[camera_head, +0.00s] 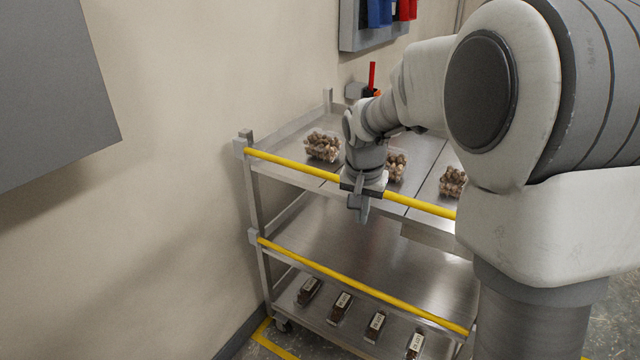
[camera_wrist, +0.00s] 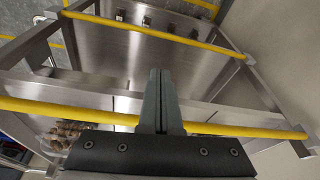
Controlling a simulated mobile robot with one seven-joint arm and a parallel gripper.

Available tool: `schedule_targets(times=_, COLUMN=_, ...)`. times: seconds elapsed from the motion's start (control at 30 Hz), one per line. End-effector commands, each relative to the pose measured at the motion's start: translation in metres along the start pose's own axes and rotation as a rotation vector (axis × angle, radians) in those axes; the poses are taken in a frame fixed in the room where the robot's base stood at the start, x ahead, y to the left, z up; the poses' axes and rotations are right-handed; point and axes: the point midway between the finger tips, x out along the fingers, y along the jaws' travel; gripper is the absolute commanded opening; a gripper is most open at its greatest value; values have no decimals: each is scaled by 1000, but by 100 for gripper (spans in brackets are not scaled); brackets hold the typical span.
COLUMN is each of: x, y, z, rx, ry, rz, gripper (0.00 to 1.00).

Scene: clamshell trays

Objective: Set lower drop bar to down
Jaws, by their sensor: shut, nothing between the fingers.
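The lower drop bar (camera_head: 350,284) is a yellow bar across the front of the cart's middle shelf. It looks raised above the shelf's edge. It also shows at the top of the wrist view (camera_wrist: 150,32). The upper yellow bar (camera_head: 290,163) crosses the front of the top shelf and passes behind my fingers in the wrist view (camera_wrist: 60,112). My gripper (camera_head: 363,212) is shut and empty, fingers pointing down by the upper bar, above and apart from the lower bar. I cannot tell whether it touches the upper bar.
Clear trays of brown round items (camera_head: 322,146) stand on the top shelf. The middle shelf (camera_head: 370,255) looks bare where visible. Several dark labelled packs (camera_head: 341,307) lie on the bottom shelf. A wall (camera_head: 190,200) is close to the cart's left. My arm hides the cart's right side.

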Motion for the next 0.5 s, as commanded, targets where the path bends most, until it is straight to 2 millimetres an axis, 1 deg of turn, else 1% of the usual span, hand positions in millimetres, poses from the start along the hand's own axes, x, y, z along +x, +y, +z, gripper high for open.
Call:
schedule_targets(times=0.03, x=37, y=-6, z=-2, rx=20, ry=-17, rz=15, gripper=0)
schedule_targets(times=0.07, x=52, y=-10, z=-5, rx=35, ry=-22, rz=21, gripper=0)
schedule_targets(times=0.1, x=70, y=-14, z=-8, rx=53, ry=-28, rz=29, gripper=0)
schedule_targets(times=0.2, x=113, y=-23, z=-14, rx=92, ry=-42, rz=48, gripper=0)
schedule_targets(times=0.3, x=145, y=-28, z=-16, rx=123, ry=-50, rz=62, gripper=0)
schedule_targets(times=0.33, x=152, y=-30, z=-17, rx=129, ry=-52, rz=65, gripper=0)
schedule_targets(times=0.4, x=165, y=-32, z=-17, rx=143, ry=-56, rz=72, gripper=0)
schedule_targets(times=0.5, x=176, y=-33, z=-18, rx=153, ry=-59, rz=76, gripper=0)
